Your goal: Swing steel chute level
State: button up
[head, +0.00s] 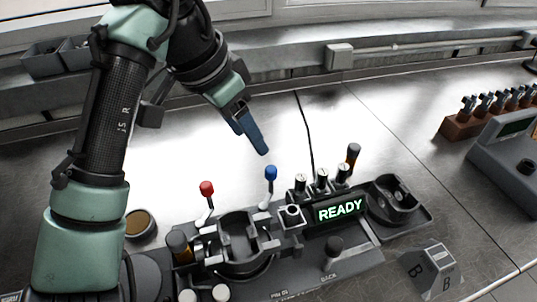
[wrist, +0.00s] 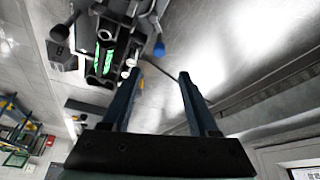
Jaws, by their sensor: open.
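My gripper (head: 262,151) is open and empty, pointing down above the bench behind the machine fixture (head: 325,262). In the wrist view its two blue fingers (wrist: 156,78) stand apart with nothing between them. The fixture has a red-knobbed lever (head: 207,187) and a blue-knobbed lever (head: 271,173). The blue knob also shows in the wrist view (wrist: 159,48), beyond the fingers. The fingertips appear above and apart from it in the head view. A grey cradle (head: 240,240) sits between the levers. I cannot tell for certain which part is the steel chute.
A display (head: 340,208) reads READY, with several upright cylinders behind it. A dark round holder (head: 394,200) is to its right. A block marked B (head: 432,268) stands at front right. A brown rack (head: 490,108) is far right. The bench behind the fixture is mostly clear.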

aim_at(270, 169)
jog(key=b+x, duration=0.1)
jog(key=x, duration=1)
jog(key=shift+d+f, duration=0.15)
jog(key=shift+f, duration=0.15)
jog(key=shift+c, duration=0.2)
grip_shut()
